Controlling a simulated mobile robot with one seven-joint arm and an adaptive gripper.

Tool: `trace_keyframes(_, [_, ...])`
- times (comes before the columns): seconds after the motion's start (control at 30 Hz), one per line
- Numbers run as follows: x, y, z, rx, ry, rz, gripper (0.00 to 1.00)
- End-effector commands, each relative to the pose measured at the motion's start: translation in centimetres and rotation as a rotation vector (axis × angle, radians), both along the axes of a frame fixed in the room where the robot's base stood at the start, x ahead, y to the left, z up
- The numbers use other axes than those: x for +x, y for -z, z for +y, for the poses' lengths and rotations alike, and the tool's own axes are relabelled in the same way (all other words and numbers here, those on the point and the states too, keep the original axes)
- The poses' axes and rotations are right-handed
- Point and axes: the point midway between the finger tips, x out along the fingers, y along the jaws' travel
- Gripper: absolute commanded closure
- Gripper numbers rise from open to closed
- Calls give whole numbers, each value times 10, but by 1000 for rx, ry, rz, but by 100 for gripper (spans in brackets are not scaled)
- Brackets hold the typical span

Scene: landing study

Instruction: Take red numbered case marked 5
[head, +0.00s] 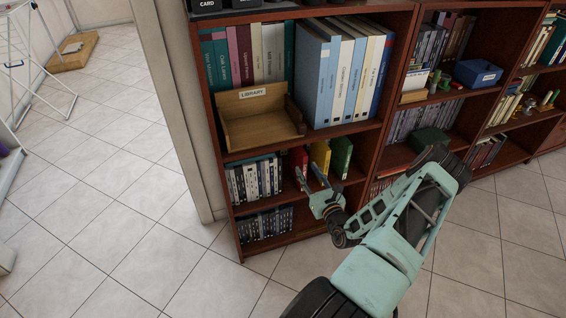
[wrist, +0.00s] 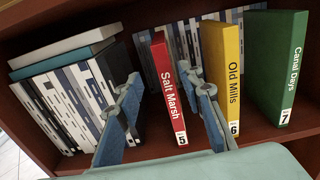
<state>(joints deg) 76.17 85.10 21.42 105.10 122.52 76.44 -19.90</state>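The red case marked 5, titled "Salt Marsh" (wrist: 168,95), stands upright on the shelf in the wrist view. In the head view the red case (head: 299,160) is partly seen just beyond my gripper. My gripper (wrist: 167,95) is open, with one finger to the left of the red case and the other to its right, by the yellow case. In the head view my gripper (head: 311,180) reaches into the shelf. I cannot tell whether either finger touches a case.
A yellow case marked 6 (wrist: 222,65) and a green case marked 7 (wrist: 292,70) stand to the right. A row of grey and white cases (wrist: 65,105) stands to the left, with flat ones on top. The "LIBRARY" wooden tray (head: 262,130) sits on the shelf above.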

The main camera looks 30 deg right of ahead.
Motion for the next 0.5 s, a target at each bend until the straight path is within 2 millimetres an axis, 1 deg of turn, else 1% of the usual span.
trace_keyframes(0.07, [0,2,-4,12,18,-4,65])
trace_keyframes(0.17, [9,3,-6,12,19,-6,65])
trace_keyframes(0.4, [46,3,-14,10,16,-5,65])
trace_keyframes(0.5, [54,3,-17,10,17,-4,65])
